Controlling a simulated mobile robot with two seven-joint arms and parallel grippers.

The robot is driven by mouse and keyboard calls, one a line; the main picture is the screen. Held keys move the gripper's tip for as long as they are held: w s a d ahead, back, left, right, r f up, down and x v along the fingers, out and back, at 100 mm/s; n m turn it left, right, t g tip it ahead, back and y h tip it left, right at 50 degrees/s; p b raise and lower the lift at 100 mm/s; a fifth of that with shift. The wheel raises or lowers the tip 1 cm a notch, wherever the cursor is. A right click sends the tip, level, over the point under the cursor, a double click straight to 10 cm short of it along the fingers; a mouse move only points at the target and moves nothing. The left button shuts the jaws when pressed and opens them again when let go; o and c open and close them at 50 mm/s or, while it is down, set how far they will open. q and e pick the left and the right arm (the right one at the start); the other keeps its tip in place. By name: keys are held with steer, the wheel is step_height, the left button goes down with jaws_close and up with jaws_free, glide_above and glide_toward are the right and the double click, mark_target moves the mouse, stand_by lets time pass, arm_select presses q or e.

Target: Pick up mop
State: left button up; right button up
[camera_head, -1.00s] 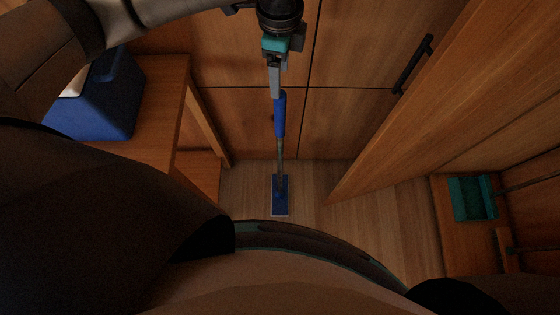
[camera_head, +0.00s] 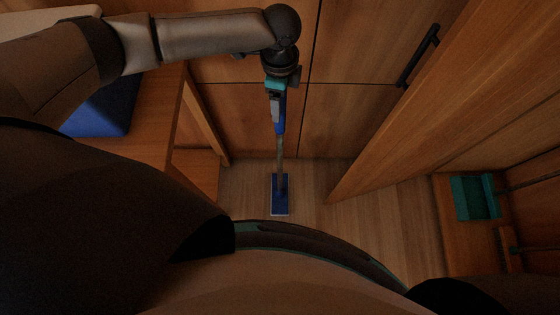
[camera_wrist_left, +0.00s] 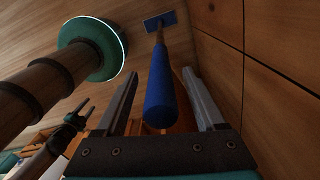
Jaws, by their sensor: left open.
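The mop stands upright with its blue handle grip (camera_head: 280,118), a thin grey pole (camera_head: 280,150) and a flat blue head (camera_head: 280,195) on the wooden floor. In the left wrist view the blue grip (camera_wrist_left: 161,95) lies between the two fingers, and the mop head (camera_wrist_left: 160,20) shows far off beyond it. My left gripper (camera_head: 275,105) is at the upper part of the grip. Its fingers (camera_wrist_left: 162,100) are open on both sides of the grip, with gaps visible. The top end of the handle is close to the palm.
Wooden cabinet doors (camera_head: 240,120) stand close behind the mop, with a dark handle (camera_head: 418,55). An open wooden panel (camera_head: 410,105) slants at right. A wooden table (camera_head: 155,120) with a blue box (camera_head: 105,108) is at left. A teal dustpan-like item (camera_head: 475,197) is at far right.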

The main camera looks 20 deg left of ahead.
arm_select(q)
steer(key=shift+c, duration=0.2)
jaws_close()
stand_by(0.3)
stand_by(0.8)
